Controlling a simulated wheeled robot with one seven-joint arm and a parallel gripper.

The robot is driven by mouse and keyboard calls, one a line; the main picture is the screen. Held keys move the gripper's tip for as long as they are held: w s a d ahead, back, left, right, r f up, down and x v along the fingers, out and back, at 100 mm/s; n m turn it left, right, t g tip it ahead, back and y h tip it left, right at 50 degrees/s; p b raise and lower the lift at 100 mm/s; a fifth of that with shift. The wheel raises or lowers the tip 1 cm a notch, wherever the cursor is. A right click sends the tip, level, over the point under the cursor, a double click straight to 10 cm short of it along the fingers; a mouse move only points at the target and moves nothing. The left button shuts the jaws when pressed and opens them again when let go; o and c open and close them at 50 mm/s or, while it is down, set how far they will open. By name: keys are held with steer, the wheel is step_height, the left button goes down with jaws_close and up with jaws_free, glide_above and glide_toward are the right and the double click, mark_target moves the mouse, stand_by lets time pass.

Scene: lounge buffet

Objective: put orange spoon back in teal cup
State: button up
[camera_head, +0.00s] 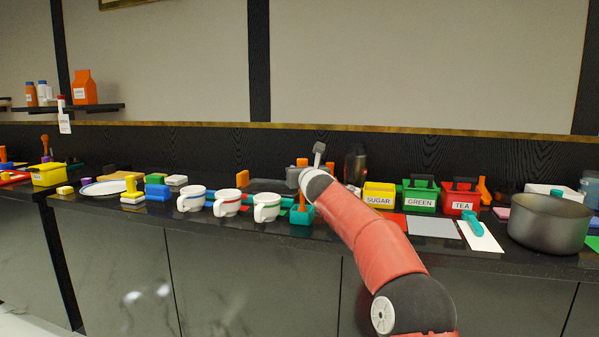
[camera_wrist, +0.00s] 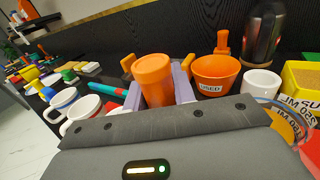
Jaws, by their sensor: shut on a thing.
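The teal cup (camera_head: 301,216) stands near the front edge of the counter in the head view, below the end of my arm. The orange spoon (camera_head: 301,201) shows as an upright orange shaft over the cup's opening. Whether its lower end is inside or just in front of the cup cannot be told. In the wrist view, my gripper (camera_wrist: 156,92) has its fingers on either side of a thick orange piece, seemingly the spoon's handle (camera_wrist: 153,75), and is shut on it. The grey hand body hides what lies below, and the teal cup does not clearly show there.
White mugs (camera_head: 266,207) stand to the left of the teal cup. An orange cup marked USED (camera_wrist: 215,75) and a dark flask (camera_wrist: 264,35) stand beyond my gripper. Yellow, green and red boxes (camera_head: 420,195) and a large pot (camera_head: 548,223) are to the right.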

steer(key=o, duration=1)
steer(key=shift+f, duration=0.1)
steer(key=shift+r, duration=0.2)
steer(key=s+a+f+n+g+y+b, duration=0.1)
steer(key=s+f+n+g+y+b, duration=0.15)
steer(key=s+n, duration=1.05)
steer(key=s+a+f+n+g+y+b, duration=0.2)
steer(key=s+n, duration=0.5)
steer(key=s, duration=1.2)
steer(key=s+d+f+n+g+h, duration=0.3)
steer(key=s+d+f+n, duration=0.3)
steer(key=s+f, duration=0.5)
steer(key=s+d+f+n+g+h, duration=0.4)
steer(key=s+d+f+n, duration=0.3)
steer(key=s+f, duration=0.5)
steer(key=s+d+h, duration=0.1)
steer(key=s+d, duration=0.1)
steer(key=s, duration=0.1)
steer(key=shift+s+f+n+b, duration=0.15)
steer(key=shift+n+b, duration=0.15)
